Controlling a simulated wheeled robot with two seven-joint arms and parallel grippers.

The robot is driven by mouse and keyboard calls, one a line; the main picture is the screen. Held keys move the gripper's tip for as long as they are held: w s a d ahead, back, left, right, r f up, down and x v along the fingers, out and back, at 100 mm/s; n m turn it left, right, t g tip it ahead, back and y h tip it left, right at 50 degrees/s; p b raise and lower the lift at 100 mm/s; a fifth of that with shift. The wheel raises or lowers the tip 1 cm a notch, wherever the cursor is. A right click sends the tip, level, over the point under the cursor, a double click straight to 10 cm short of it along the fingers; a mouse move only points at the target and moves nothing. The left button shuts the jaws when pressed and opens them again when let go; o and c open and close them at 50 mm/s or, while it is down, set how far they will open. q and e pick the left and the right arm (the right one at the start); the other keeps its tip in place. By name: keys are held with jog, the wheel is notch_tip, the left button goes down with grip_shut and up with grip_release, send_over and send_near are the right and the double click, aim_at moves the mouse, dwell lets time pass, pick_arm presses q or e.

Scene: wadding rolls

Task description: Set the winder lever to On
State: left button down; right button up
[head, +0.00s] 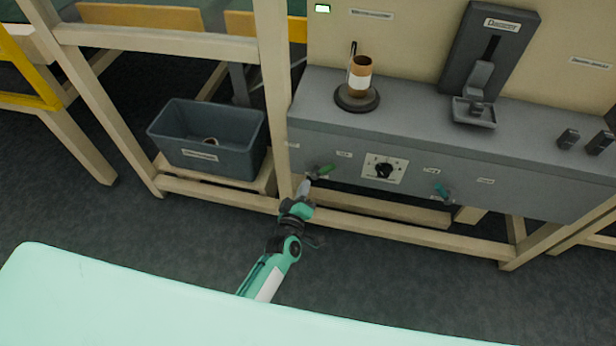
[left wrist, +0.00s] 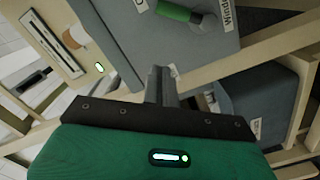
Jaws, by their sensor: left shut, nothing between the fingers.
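A lever with a green grip (head: 325,170) sits at the left of the grey machine's front panel (head: 410,176). In the left wrist view the green grip (left wrist: 180,12) is at the top, beside a label and a round metal pivot. A lever with a teal grip (head: 442,190) sits further right on the panel.
A black knob (head: 384,169) on a white plate sits between the levers. A brown-and-white roll (head: 360,73) stands on a dark round base on top. A grey bin (head: 210,155) stands on the lower shelf, left. A pale wooden frame post (head: 278,100) rises close to my gripper.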

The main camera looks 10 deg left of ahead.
pick_arm(q)
jog(key=shift+s, duration=0.85)
jog(key=s+a+f+m+g+h+p, duration=0.1)
jog(key=s+a+f+m+g+p, duration=0.2)
jog(key=s+f, duration=0.7)
jog(key=s+f+m+g+p, duration=0.2)
jog(key=s+f+m+g, duration=0.25)
jog(key=s+f, duration=0.6)
jog(key=s+a+f+m+g+p, duration=0.1)
jog(key=s+a+f+g, duration=0.2)
jog(key=s, duration=0.6)
jog(key=s+a+f+m+g+y+p, duration=0.1)
jog(key=s+a+f+m+g, duration=0.1)
jog(key=s, duration=0.7)
jog(key=s+a+f+m+g+y+p, duration=0.1)
jog(key=s+a+f+g, duration=0.3)
jog(key=s, duration=0.5)
notch_tip(320, 180, down, 4)
jog(key=a+m+p, duration=0.1)
jog(key=a, duration=0.1)
jog(key=shift+s+a, duration=0.25)
jog(key=shift+a, duration=0.05)
pick_arm(e)
jog(key=s+d+f, duration=0.1)
jog(key=s+d, duration=0.2)
jog(key=s, duration=1)
jog(key=shift+s+f+g, duration=0.2)
jog(key=shift+s+g, duration=0.15)
jog(key=shift+g, duration=0.05)
